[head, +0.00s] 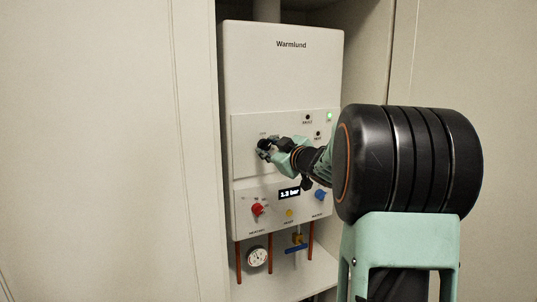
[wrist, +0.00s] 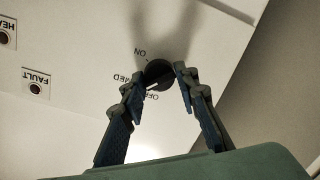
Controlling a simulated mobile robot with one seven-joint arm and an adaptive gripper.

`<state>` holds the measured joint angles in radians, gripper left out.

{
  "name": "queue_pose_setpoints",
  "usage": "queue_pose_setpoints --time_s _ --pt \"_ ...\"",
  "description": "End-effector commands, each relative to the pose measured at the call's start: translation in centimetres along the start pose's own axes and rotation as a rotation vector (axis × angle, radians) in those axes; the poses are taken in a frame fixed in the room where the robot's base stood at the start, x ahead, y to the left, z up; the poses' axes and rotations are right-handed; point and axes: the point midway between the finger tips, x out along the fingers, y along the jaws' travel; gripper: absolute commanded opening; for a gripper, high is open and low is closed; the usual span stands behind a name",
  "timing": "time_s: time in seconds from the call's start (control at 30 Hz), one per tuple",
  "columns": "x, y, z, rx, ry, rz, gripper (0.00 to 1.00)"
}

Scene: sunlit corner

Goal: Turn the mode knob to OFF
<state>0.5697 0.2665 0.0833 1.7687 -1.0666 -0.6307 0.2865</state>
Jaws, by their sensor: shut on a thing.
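The mode knob (wrist: 158,72) is dark and round on the white front of the Warmlund boiler (head: 283,65). In the wrist view, the labels ON, one partly hidden label ending in MED, and OFF stand around it. A pale mark shows at the knob's lower left, near the OFF label; its exact direction is hard to tell. My gripper (wrist: 159,77) has a finger on each side of the knob and is shut on it. In the head view, my gripper (head: 268,149) is at the upper panel and mostly hides the knob.
Below are a red knob (head: 257,209), a blue knob (head: 320,196), a pressure display (head: 289,193) and a yellow button (head: 289,213). A gauge (head: 257,256) and pipes hang underneath. A green light (head: 329,116) is lit at upper right. Cabinet walls flank the boiler closely.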

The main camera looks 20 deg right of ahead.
Motion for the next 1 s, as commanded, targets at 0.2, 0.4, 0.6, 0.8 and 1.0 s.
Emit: queue_pose_setpoints --time_s 0.2,0.4,0.6,0.8,1.0 --pt "0.00 -0.12 0.19 -0.205 -0.014 0.016 0.04" --pt "0.01 -0.13 0.13 -0.390 -0.028 0.029 0.04" --pt "-0.02 -0.12 0.06 -0.554 -0.040 0.040 0.04" --pt "-0.01 -0.10 -0.10 -0.676 -0.048 0.048 0.04" --pt "-0.05 0.00 -0.11 -0.751 -0.056 0.052 0.04"
